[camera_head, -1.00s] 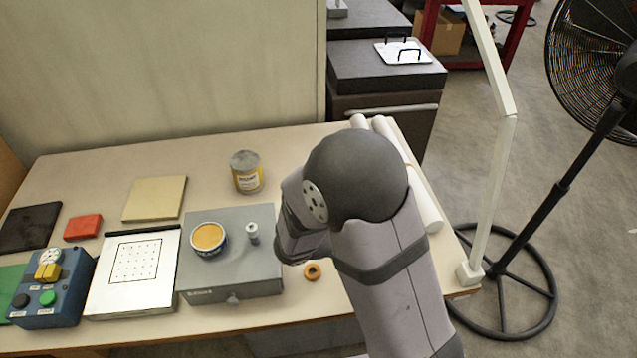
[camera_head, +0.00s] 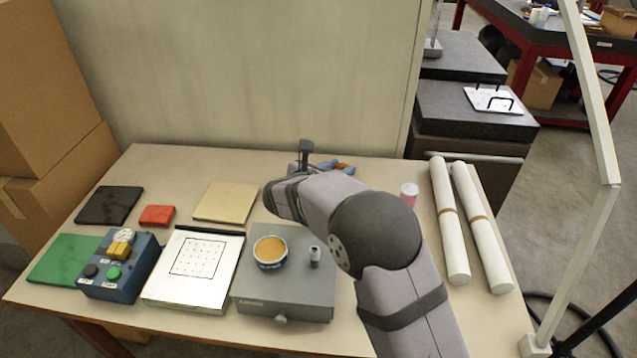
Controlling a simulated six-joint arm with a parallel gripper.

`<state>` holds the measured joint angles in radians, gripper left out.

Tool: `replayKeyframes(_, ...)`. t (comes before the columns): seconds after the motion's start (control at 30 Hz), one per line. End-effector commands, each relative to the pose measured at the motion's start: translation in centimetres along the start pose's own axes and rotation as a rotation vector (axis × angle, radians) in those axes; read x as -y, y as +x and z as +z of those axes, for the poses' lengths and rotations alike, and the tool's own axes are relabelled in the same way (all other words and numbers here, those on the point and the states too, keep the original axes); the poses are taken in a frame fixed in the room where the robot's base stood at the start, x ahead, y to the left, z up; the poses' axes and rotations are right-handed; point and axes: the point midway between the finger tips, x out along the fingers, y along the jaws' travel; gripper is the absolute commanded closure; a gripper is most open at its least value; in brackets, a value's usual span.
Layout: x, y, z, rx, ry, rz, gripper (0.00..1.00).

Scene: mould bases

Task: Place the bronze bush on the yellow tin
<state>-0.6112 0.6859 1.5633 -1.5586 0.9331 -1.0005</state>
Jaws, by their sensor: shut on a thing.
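My gripper (camera_head: 306,157) is at the back middle of the table, in line with the far side of my wrist. Only dark parts of it show; its fingertips are mostly hidden. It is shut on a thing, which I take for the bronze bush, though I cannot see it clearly. A small orange-brown bit (camera_head: 343,166) shows just to the right, beside something blue; I cannot tell if it is the bush. The tin with the yellow label is hidden behind my wrist. An open tin with yellow contents (camera_head: 270,252) stands on the grey box.
The grey box (camera_head: 285,303) also bears a small grey cylinder (camera_head: 315,257). To its left are a white plate (camera_head: 180,295), a blue button box (camera_head: 130,280) and flat coloured pads.

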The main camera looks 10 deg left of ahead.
Motion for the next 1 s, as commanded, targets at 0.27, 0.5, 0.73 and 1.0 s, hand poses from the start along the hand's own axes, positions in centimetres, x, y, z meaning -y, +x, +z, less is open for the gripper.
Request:
replayKeyframes(0.27,-6.0,-1.1,3.3,0.002,-0.056,0.143,0.97)
replayKeyframes(0.5,-7.1,-1.4,3.8,0.000,-0.071,0.169,0.97)
replayKeyframes(0.73,-7.0,-0.5,1.6,-0.003,-0.074,0.167,0.97)
replayKeyframes(1.0,-7.0,0.9,-1.6,-0.002,-0.072,0.167,0.97)
